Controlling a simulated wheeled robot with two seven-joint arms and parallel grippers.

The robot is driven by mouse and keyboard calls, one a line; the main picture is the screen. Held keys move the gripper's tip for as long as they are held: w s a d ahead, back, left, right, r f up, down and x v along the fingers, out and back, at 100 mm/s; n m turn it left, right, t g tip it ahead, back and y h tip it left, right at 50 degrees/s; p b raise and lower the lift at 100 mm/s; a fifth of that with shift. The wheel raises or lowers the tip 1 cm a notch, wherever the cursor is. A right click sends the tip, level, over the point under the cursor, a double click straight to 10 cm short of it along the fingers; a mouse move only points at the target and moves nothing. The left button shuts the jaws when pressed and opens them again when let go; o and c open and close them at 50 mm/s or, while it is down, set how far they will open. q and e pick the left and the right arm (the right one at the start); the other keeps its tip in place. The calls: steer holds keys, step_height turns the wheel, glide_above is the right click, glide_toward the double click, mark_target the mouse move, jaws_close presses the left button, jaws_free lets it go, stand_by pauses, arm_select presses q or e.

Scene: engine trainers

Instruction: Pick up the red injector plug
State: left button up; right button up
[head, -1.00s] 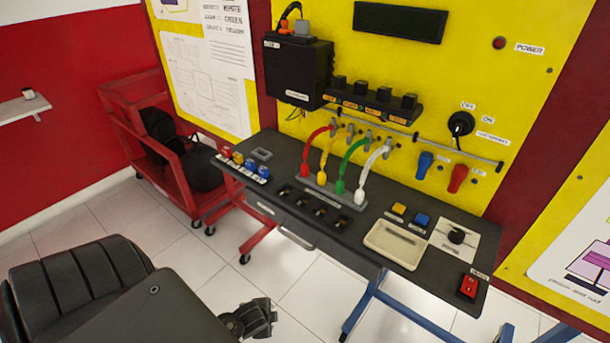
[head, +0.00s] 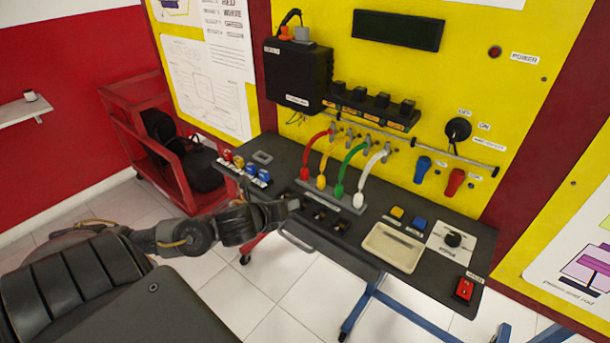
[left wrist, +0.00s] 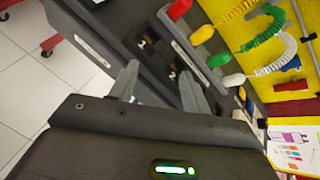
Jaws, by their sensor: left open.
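The red injector plug (head: 305,173) stands at the left end of the grey holder strip (head: 357,209) on the dark bench, with a red coiled cable rising from it to the panel. In the left wrist view the red plug (left wrist: 180,9) is at the top, beyond the fingertips. My left gripper (head: 287,207) is over the front edge of the bench, in front of the plug and apart from it. In the left wrist view the left gripper (left wrist: 158,76) has its two fingers apart, empty, near black numbered sockets (left wrist: 143,43). My right gripper is not in view.
Yellow (head: 321,182), green (head: 339,190) and white (head: 358,200) plugs stand beside the red one, with cables to the panel. Several small coloured parts (head: 238,161) sit at the bench's left end. A cream tray (head: 372,249) lies to the right.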

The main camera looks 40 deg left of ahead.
mark_target(303, 172)
arm_select(q)
steer(key=w+a+r+m, duration=0.1)
steer(key=r+m, duration=0.1)
steer(key=w+r+m+t, duration=0.1)
steer(key=m, duration=0.1)
steer(key=w+a+r+m, duration=0.1)
steer(key=r, duration=0.1)
steer(key=shift+w+a+r+m+t, duration=0.1)
steer(key=shift+a+r+m+t, duration=0.2)
steer(key=shift+r+m, duration=0.1)
steer(key=shift+w+a+f, duration=0.1)
steer(key=shift+w, duration=0.15)
steer(key=p+x, duration=0.1)
steer(key=x, duration=0.4)
steer(key=shift+f+p, duration=0.15)
steer(key=shift+p, duration=0.25)
steer(key=shift+w, duration=0.1)
steer(key=p+x, duration=0.2)
steer(key=x, duration=0.2)
steer(key=shift+w+f, duration=0.15)
steer(key=shift+w, duration=0.05)
steer(key=shift+w+f, duration=0.2)
steer(key=shift+c, duration=0.3)
jaws_close()
